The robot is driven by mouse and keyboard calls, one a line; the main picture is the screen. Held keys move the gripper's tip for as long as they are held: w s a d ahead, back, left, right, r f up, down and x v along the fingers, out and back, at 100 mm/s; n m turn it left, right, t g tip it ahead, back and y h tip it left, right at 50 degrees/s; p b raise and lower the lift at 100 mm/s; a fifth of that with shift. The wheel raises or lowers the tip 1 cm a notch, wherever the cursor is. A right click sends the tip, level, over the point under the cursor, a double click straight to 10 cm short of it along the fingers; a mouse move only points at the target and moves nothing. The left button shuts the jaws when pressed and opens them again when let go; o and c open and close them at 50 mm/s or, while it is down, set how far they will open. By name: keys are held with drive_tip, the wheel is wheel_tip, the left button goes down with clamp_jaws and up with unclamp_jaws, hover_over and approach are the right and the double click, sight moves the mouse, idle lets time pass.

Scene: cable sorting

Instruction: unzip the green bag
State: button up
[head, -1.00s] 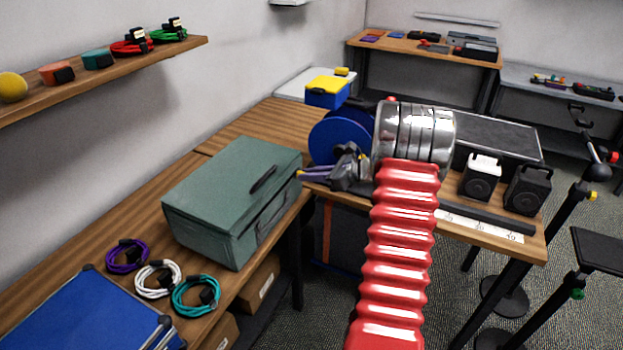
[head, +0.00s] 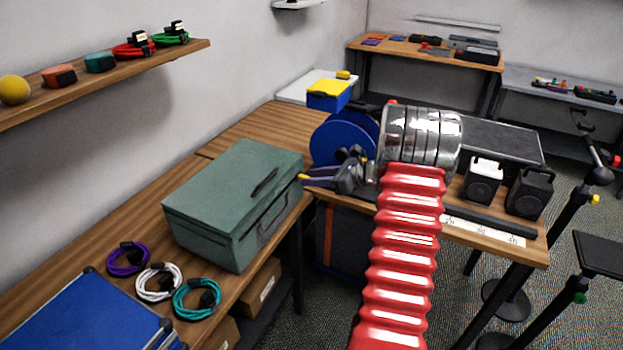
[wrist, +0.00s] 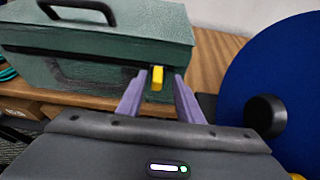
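The green bag (head: 225,180) is box-shaped and stands on the wooden bench, with a dark handle on top. It fills the upper left of the wrist view (wrist: 85,55), where a dark zip line (wrist: 90,59) runs along its side. A small yellow tab (wrist: 157,78) shows at the bag's right end, at the end of this line. My gripper (wrist: 159,88) has its two purple fingers apart, one on each side of the tab, with gaps visible. In the head view my gripper (head: 315,182) is just right of the bag; whether it touches is unclear.
Purple (head: 128,259), white (head: 158,282) and teal (head: 197,299) cable coils lie in front of the bag, near a blue case (head: 85,315). A blue reel (head: 338,142) stands close behind my gripper. Black speakers (head: 482,183) stand on the right table.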

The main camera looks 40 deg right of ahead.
drive_tip(key=v, duration=1.2)
drive_tip(key=shift+s+d, duration=0.2)
drive_tip(key=shift+s, duration=0.15)
drive_tip(key=s+a+f+n+g, duration=0.3)
drive_tip(key=s+a+f+n, duration=0.1)
drive_tip(key=s+f+n, duration=0.15)
drive_tip(key=s+a+n+g, duration=0.35)
drive_tip(key=a+n, duration=0.25)
drive_tip(key=a, duration=0.4)
drive_tip(key=s+a+r+n+h, duration=0.1)
drive_tip(key=s+a+r+n, duration=0.1)
drive_tip(key=a+r+n, duration=0.3)
drive_tip(key=s+a+r+n+h, duration=0.2)
drive_tip(key=a+r+n, duration=0.3)
drive_tip(key=a, duration=0.9)
drive_tip(key=s+a+r+n+h, duration=0.2)
drive_tip(key=s+a+r+n, duration=0.2)
drive_tip(key=a+n, duration=0.5)
drive_tip(key=shift+s+a+r+n, duration=0.15)
drive_tip(key=shift+a+r+n, duration=0.3)
drive_tip(key=shift+r, duration=0.3)
